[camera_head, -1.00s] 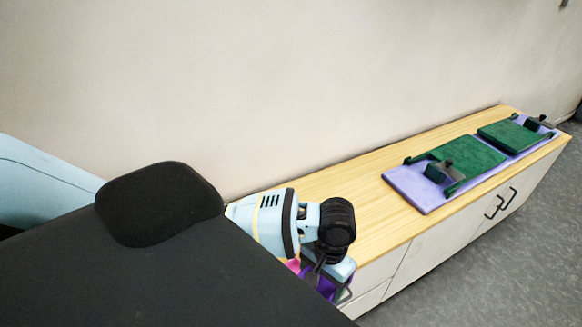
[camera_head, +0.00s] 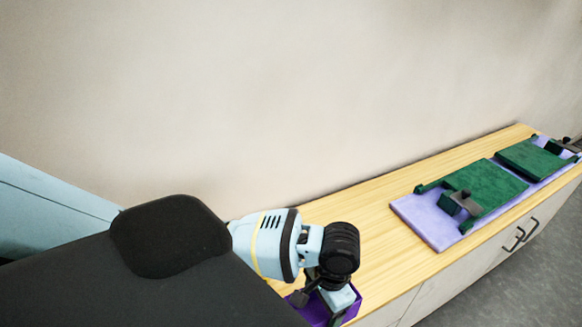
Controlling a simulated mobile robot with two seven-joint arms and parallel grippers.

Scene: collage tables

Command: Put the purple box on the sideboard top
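The purple box (camera_head: 354,306) is at the bottom of the view, an open-topped box partly hidden by my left gripper (camera_head: 325,298). The gripper reaches down to the box and appears shut on it, though the fingertips are hard to make out. The box overlaps the near left end of the wooden sideboard top (camera_head: 376,240). I cannot tell whether it touches the top or hangs above it. My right gripper is not in view.
A lavender mat (camera_head: 420,222) lies on the sideboard further right, with green flat pieces (camera_head: 487,182) and dark green blocks on it. Bare wood lies between the box and the mat. The wall runs behind. Handles (camera_head: 521,238) show on the sideboard front.

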